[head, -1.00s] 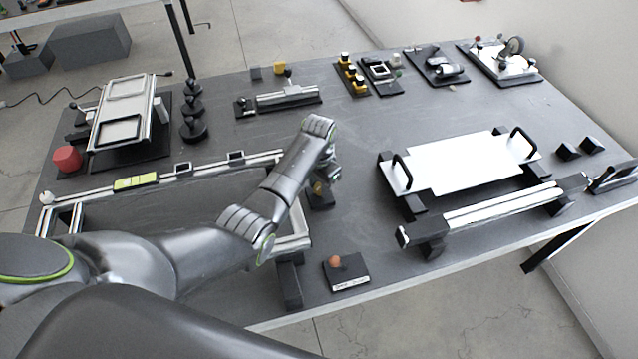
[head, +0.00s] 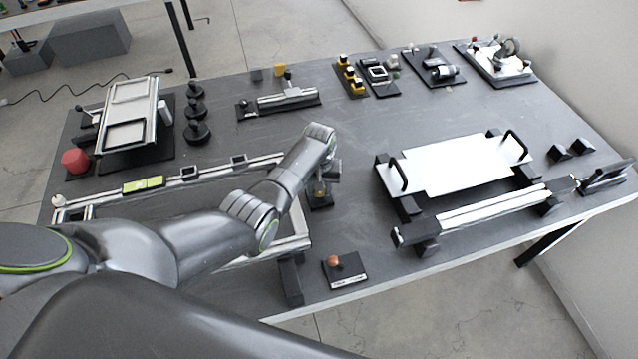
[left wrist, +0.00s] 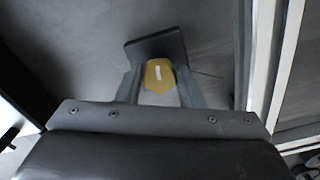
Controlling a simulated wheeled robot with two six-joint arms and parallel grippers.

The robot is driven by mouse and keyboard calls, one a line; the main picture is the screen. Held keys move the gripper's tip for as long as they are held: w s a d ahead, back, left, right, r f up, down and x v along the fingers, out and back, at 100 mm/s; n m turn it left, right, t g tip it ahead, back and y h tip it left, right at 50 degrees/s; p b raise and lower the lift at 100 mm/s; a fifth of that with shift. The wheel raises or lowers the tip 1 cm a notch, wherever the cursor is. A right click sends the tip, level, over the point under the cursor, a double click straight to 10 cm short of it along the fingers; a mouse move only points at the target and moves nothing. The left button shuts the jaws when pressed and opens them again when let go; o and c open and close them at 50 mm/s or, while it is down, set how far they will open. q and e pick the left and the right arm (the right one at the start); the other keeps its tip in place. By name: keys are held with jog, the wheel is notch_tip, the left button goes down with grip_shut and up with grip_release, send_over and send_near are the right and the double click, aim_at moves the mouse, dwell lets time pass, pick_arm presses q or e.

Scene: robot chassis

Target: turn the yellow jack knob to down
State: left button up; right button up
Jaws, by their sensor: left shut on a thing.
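The yellow jack knob (left wrist: 160,76) shows in the left wrist view, with a short white mark on its face. It sits in front of a dark plate (left wrist: 155,44). My left gripper (left wrist: 159,84) has one finger on each side of the knob and is shut on it. In the head view the left gripper (head: 326,180) reaches down to the small dark jack base (head: 320,203), beside the grey frame's right end. The knob is mostly hidden there by the gripper. My right gripper is not in view.
A grey rail frame (head: 296,240) lies left of the gripper. A small block with an orange ball (head: 345,272) stands near the table's front edge. A white plate with black handles (head: 455,165) lies to the right. The table middle behind the gripper is clear.

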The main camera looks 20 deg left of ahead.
pick_arm(q)
jog(key=shift+w+r+n, duration=0.1)
jog(key=shift+r+n, duration=0.05)
jog(key=shift+n, duration=0.65)
jog(key=o, duration=1)
jog(key=shift+c, duration=0.2)
jog(key=shift+r+p, duration=0.3)
jog(key=shift+p, duration=0.05)
notch_tip(320, 180, up, 17)
jog(key=shift+f+b, duration=0.15)
jog(key=shift+b, duration=0.2)
